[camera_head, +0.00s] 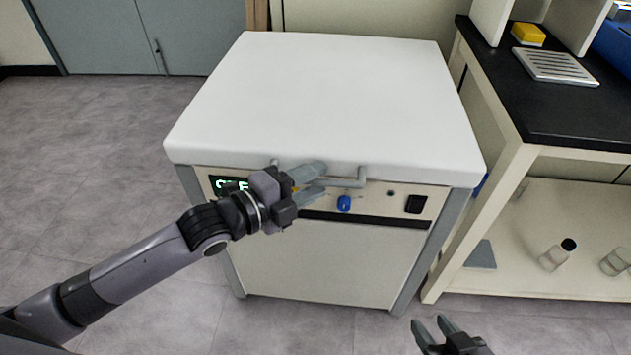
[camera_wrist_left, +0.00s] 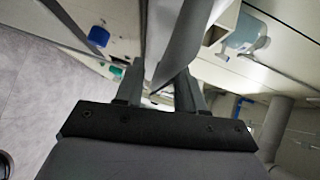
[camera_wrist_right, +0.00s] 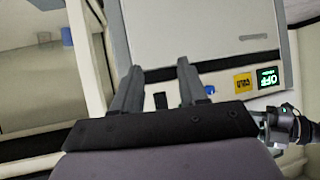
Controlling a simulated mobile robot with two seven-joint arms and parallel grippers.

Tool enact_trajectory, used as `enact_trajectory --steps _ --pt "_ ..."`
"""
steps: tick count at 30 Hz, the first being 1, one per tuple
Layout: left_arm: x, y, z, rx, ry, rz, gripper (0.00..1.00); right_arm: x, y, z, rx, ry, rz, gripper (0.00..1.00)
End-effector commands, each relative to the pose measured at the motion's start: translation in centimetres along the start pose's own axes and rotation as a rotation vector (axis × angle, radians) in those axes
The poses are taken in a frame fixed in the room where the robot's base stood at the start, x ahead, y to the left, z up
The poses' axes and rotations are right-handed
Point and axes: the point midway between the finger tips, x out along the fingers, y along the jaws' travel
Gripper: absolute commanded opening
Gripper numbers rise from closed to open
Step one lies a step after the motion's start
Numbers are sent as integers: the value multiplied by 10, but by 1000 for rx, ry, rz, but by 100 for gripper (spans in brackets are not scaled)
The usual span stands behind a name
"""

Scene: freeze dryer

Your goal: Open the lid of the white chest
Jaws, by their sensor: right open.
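The white chest (camera_head: 320,100) stands in the middle of the head view with its lid (camera_head: 330,90) down. A pale grey bar handle (camera_head: 361,178) runs along the lid's front edge. My left gripper (camera_head: 318,177) is at this handle, with its fingers on either side of the bar's height. The fingers hide part of the bar, so I cannot tell whether they are shut on it. In the left wrist view, a grey bar crosses between the fingers (camera_wrist_left: 160,80). My right gripper (camera_head: 430,328) is open and empty, low in front of the chest's right side.
The front panel carries a green display (camera_head: 229,185), a blue knob (camera_head: 344,203) and a black switch (camera_head: 416,204). A black-topped bench (camera_head: 560,115) stands close on the right, with bottles (camera_head: 557,255) on its lower shelf. Floor (camera_head: 90,150) is clear on the left.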

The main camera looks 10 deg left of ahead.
Motion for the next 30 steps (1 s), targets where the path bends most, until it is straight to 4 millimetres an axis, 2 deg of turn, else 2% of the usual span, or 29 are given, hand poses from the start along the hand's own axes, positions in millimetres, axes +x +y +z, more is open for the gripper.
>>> enact_trajectory --steps 4,12,13,16,24,30 --pt "9 0 0 0 0 0 39 0 -2 -2 1 6 -2 43" --pt "10 0 0 0 0 1 39 -1 -3 -5 3 12 -3 43" --pt "10 0 0 0 0 1 32 -1 -3 -5 3 11 -3 43" --pt "10 0 0 0 0 1 0 0 -3 -5 3 11 -4 43" --pt "10 -3 0 -2 0 3 0 -1 -3 -5 4 8 -4 43" --pt "9 -22 0 -17 0 16 0 -6 1 -8 15 -5 4 43"
